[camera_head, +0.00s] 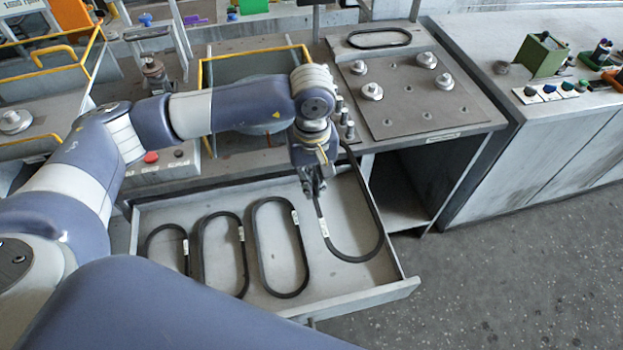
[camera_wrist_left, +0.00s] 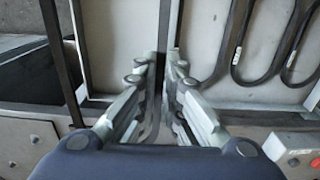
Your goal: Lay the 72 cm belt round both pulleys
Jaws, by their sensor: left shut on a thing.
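My left gripper (camera_head: 313,190) points down over the open drawer and is shut on the rightmost black belt (camera_head: 380,235) by its left side. This belt is the largest in the drawer and bears a white tag too small to read. In the left wrist view, a strand of it (camera_wrist_left: 165,35) runs between the fingers (camera_wrist_left: 162,68). Its far end is partly hidden behind my wrist. I cannot tell which two are the task's pulleys. My right gripper is not in view.
The drawer (camera_head: 180,214) also holds three smaller tagged belts (camera_head: 277,248) to the left. Another belt (camera_head: 379,38) lies on the bench behind the plate. A yellow-edged frame (camera_head: 203,75) stands behind my arm. A grey side cabinet (camera_head: 560,150) and clear floor are at right.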

